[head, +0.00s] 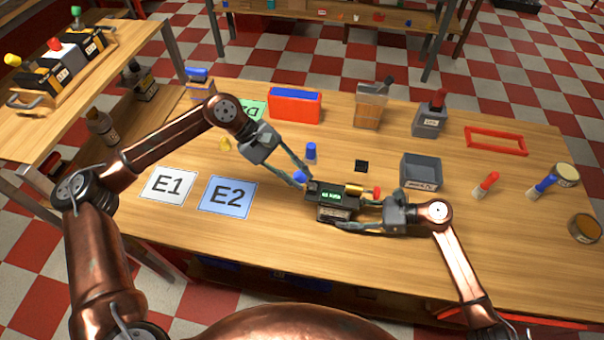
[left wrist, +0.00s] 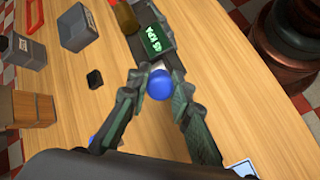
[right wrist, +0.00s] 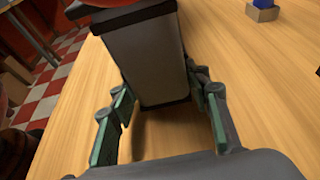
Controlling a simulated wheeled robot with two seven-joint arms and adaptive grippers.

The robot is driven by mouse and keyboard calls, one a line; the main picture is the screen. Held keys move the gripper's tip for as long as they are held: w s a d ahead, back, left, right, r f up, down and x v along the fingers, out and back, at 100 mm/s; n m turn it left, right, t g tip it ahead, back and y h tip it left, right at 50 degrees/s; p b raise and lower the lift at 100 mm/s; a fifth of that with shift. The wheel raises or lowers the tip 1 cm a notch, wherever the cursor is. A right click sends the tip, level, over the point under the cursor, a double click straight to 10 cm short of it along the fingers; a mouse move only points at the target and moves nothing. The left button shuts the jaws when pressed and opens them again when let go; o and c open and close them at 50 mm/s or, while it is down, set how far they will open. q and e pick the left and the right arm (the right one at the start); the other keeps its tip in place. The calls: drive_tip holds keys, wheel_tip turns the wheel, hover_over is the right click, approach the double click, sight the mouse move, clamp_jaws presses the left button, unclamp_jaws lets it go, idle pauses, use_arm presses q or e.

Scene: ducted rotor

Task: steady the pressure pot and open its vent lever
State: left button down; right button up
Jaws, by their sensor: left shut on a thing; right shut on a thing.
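The pressure pot (head: 333,211) is a dark box with a green lit display, standing at the front middle of the wooden table. It has a brass part and a red-tipped part on its right side. A blue ball knob (left wrist: 160,86), which I take as the vent lever's end, sticks out on its left side. My left gripper (head: 302,179) comes from the upper left and is shut on this knob. My right gripper (head: 354,210) comes from the right and is shut on the pot's body, whose grey side (right wrist: 148,60) shows between the fingers in the right wrist view.
Cards E1 (head: 168,186) and E2 (head: 227,195) lie to the left. A blue-topped item (head: 311,151) and a black block (head: 361,166) stand behind the pot. A grey bin (head: 420,171) is at the right, with a red-handled item (head: 486,185) beyond. The front table edge is clear.

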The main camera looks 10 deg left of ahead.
use_arm(q)
drive_tip(key=shift+s+a+f+h, duration=0.1)
drive_tip(key=shift+f+h, duration=0.15)
drive_tip(key=shift+h, duration=0.25)
use_arm(e)
drive_tip(key=shift+a, duration=0.1)
use_arm(q)
drive_tip(key=c, duration=1.7)
unclamp_jaws()
drive_tip(key=shift+a, duration=0.1)
drive_tip(key=shift+a+r, duration=0.1)
drive_tip(key=v, duration=1.2)
use_arm(e)
drive_tip(key=o, duration=1.2)
drive_tip(key=shift+c, duration=0.2)
